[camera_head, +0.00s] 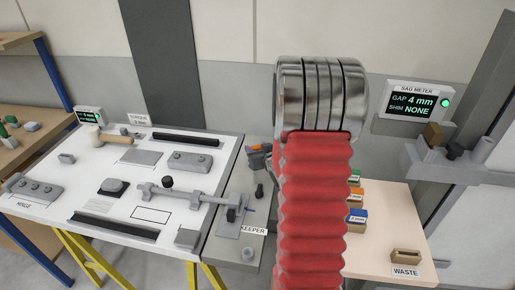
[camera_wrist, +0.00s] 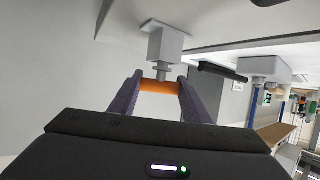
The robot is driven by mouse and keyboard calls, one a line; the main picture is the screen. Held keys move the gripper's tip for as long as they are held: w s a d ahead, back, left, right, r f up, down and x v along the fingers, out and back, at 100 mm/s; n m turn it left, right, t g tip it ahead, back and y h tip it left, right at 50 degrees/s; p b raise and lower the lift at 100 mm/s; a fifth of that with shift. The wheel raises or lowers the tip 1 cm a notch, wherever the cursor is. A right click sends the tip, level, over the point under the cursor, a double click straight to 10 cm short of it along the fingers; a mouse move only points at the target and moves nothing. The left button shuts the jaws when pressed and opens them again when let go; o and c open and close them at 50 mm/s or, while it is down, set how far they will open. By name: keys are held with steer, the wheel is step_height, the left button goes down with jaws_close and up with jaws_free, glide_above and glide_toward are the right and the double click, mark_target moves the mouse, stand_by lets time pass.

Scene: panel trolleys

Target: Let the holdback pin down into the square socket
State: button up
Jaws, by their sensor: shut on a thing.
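In the wrist view my gripper (camera_wrist: 160,80) is shut on an orange bar (camera_wrist: 160,87), which spans between its two dark purple fingers. I cannot tell for sure whether this bar is part of the holdback pin. Just beyond it, a grey block with a stepped round stem (camera_wrist: 165,45) shows against a white surface; whether it touches the bar is unclear. In the head view my red-sleeved arm hides the middle. A dark shape with an orange patch (camera_head: 258,157) shows at the arm's left edge, possibly my gripper. I cannot pick out the square socket.
A white panel trolley (camera_head: 130,214) with grey fittings stands at left, its bar reaching to the grey KEEPER plate (camera_head: 233,238). A pale table with a WASTE box (camera_head: 406,256) and coloured boxes (camera_head: 356,216) is at right. A grey bracket (camera_head: 440,165) juts below the SAG METER (camera_head: 420,100).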

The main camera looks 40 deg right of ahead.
steer(key=shift+f, duration=0.35)
steer(key=o, duration=1.2)
steer(key=v, duration=0.8)
stand_by(1.1)
